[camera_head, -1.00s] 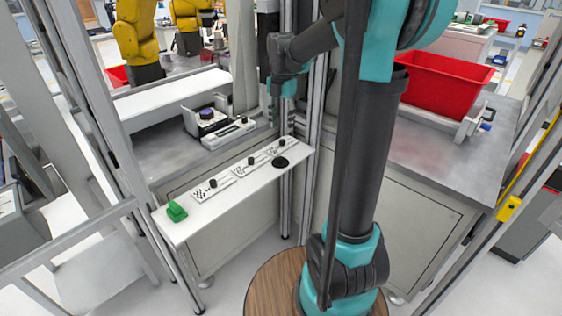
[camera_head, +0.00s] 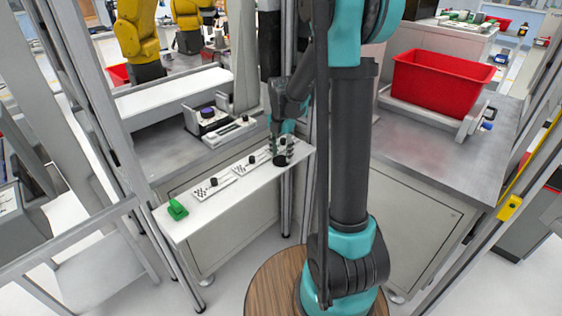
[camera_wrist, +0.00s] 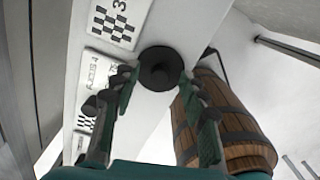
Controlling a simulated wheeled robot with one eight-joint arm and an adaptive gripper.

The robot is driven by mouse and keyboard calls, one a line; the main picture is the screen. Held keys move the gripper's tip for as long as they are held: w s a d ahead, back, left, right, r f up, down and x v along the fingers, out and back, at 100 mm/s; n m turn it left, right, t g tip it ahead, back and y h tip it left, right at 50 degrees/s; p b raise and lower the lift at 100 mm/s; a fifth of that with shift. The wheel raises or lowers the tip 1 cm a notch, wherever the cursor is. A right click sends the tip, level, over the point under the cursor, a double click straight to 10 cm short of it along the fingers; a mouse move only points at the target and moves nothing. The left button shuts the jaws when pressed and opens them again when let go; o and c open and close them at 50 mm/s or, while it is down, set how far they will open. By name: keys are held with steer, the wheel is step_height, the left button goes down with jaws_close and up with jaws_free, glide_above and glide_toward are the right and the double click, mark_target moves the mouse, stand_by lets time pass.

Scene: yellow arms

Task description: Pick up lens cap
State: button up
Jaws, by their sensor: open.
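The lens cap, a black round disc with a raised centre, lies on the white shelf near its right end in the head view (camera_head: 280,161). In the wrist view the lens cap (camera_wrist: 160,69) sits just beyond my fingertips, centred between them. My gripper (camera_wrist: 158,82) is open, with one finger on each side and nothing between them. In the head view my gripper (camera_head: 281,148) is at the cap, reaching down from above. I cannot tell whether the fingers touch the cap.
The white shelf (camera_head: 215,217) holds white plates with checkered marks and black knobs, and a green object (camera_head: 177,209) at its left end. A metal upright stands close to the right of my gripper. A red bin (camera_head: 440,85) is on the bench at right.

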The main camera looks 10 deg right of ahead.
steer(key=shift+f, duration=0.3)
steer(key=shift+c, duration=0.3)
jaws_close()
steer(key=shift+r, duration=0.15)
